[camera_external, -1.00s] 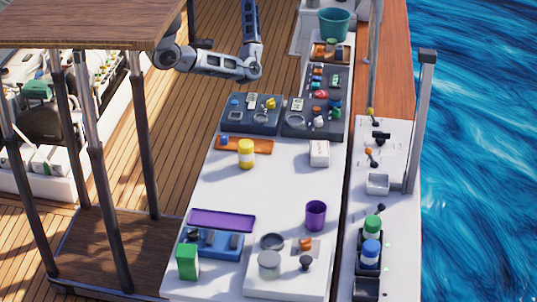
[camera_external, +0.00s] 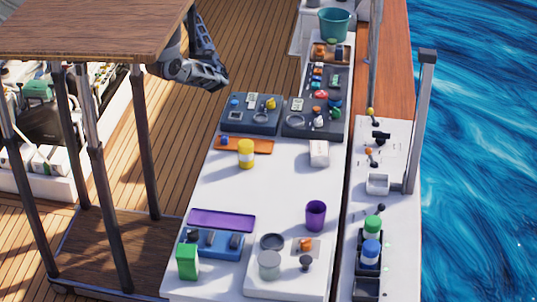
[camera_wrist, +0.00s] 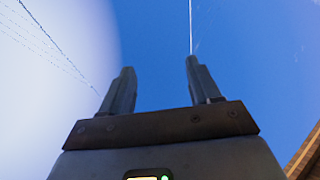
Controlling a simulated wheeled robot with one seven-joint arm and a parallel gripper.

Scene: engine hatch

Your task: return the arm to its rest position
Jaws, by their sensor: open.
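In the wrist view, my gripper (camera_wrist: 160,66) points up at blue sky. Its two dark fingers stand apart with nothing between them. In the external view, my arm (camera_external: 195,70) is bent beside the wooden roof at the top left. Its elbow is above the deck, left of the long white counter, and the forearm rises back up to the top edge. My gripper cannot be made out in the external view. My arm touches nothing on the counter.
The wooden roof (camera_external: 80,25) on dark posts is close to my arm. Open plank deck (camera_external: 185,125) lies below the arm.

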